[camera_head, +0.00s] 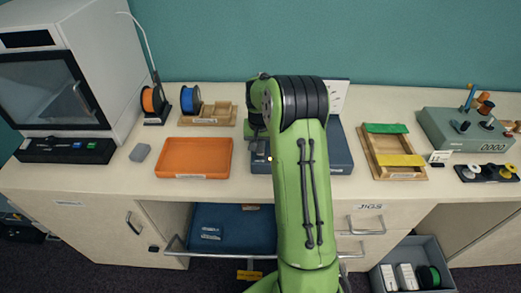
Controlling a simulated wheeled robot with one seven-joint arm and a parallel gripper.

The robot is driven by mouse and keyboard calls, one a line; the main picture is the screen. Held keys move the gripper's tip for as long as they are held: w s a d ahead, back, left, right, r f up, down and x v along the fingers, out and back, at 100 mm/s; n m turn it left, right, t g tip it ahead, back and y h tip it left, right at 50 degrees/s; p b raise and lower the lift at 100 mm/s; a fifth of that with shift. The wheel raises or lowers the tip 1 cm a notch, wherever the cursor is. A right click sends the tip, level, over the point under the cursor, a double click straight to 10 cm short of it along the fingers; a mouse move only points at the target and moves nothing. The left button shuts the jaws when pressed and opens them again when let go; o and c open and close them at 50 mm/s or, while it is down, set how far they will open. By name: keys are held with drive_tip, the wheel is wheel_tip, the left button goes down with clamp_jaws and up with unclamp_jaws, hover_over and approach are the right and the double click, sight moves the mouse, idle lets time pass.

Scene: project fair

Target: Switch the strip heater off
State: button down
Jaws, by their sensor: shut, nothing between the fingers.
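A low blue-grey unit (342,150) stands on the bench in the middle, with a white printed panel (339,95) behind it. It looks like the strip heater, but my green arm covers most of it. My gripper (258,146) points down over the unit's left side, just behind the light. It appears shut and empty. The fingertips are partly hidden, so I cannot tell whether they touch the unit.
An orange tray (194,173) and a grey block (140,152) lie to the left, near a white machine (95,35). A wooden jig (373,168) and a grey-green control box (450,140) stand to the right. Below, a blue drawer (225,243) is open.

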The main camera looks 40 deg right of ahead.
drive_tip(key=shift+f, duration=0.35)
drive_tip(key=shift+r, duration=0.1)
wheel_tip(320, 180, up, 7)
drive_tip(key=p, duration=0.5)
idle(0.5)
